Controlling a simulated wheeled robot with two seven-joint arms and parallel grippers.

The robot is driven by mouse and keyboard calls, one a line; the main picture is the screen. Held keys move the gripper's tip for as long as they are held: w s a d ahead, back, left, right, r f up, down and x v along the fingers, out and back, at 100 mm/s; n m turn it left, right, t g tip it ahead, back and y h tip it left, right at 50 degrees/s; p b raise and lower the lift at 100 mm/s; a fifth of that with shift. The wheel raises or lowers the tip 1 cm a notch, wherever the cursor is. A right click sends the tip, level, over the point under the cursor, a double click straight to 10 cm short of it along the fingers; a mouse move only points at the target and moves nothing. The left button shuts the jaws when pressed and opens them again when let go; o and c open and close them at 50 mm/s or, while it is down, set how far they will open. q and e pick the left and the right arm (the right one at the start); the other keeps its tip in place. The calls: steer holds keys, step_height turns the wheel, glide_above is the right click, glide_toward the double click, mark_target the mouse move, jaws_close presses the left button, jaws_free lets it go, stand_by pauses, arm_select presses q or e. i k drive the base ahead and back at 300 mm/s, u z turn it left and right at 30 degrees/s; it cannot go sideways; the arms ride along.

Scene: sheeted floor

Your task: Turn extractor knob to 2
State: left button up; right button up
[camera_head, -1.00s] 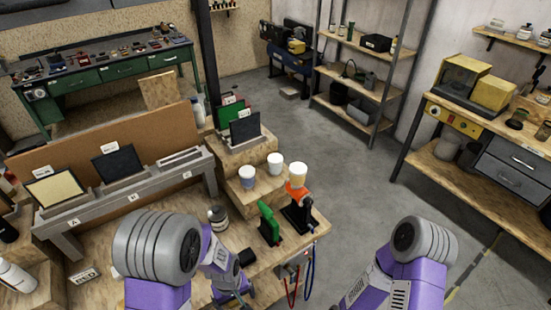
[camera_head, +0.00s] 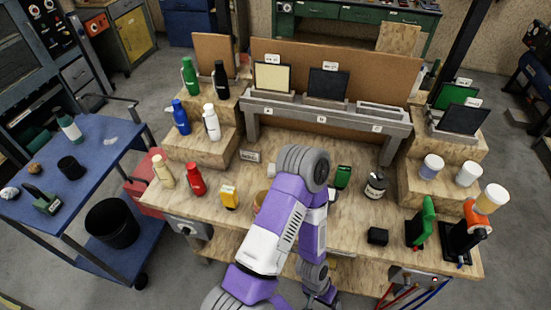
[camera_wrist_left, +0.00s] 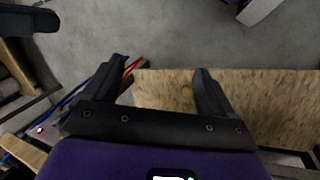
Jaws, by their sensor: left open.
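I cannot make out a labelled extractor knob or its numbers. A grey panel with a round dial-like part (camera_head: 187,228) is on the bench's left front. Another small panel (camera_head: 414,279) with red and blue cables is on its right front. My left arm (camera_head: 290,215) reaches over the bench's middle and bends back down to its front edge. My left gripper (camera_wrist_left: 160,70) is open and empty in the wrist view, with floor and a wooden board's edge beyond its fingers. No knob shows between them. My right gripper is not in view.
A blue cart (camera_head: 105,150) stands left.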

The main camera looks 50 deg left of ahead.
mark_target(185, 232)
steer(key=u, duration=2.15)
steer(key=k, duration=0.4)
steer(key=u, duration=0.5)
steer(key=i, duration=0.5)
